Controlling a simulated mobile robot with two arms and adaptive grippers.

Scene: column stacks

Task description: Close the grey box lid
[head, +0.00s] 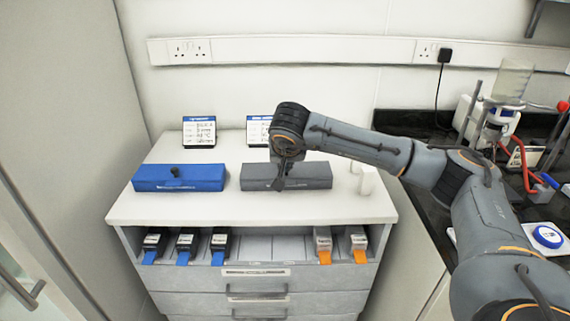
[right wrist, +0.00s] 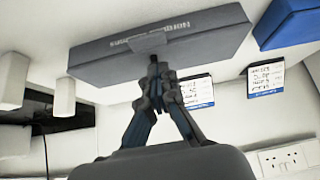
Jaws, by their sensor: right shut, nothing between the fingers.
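The grey box (head: 315,177) lies on the white cabinet top, right of the blue box. Its lid looks flat and down, with no gap that I can see. In the right wrist view the grey box (right wrist: 205,40) fills the upper part, upside down, with lettering on its side. My right gripper (head: 281,183) is over the grey box's middle and hides part of it. In the right wrist view its fingertips (right wrist: 154,64) are together and empty, at the box's middle; I cannot tell whether they touch it. My left gripper is not in view.
The blue box (head: 180,180) with a dark knob stands to the left. Two label cards (head: 199,132) stand behind. A small white block (head: 368,180) is right of the grey box. Several cartridges (head: 187,245) sit in the shelf below. The front strip of the cabinet top (head: 250,207) is clear.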

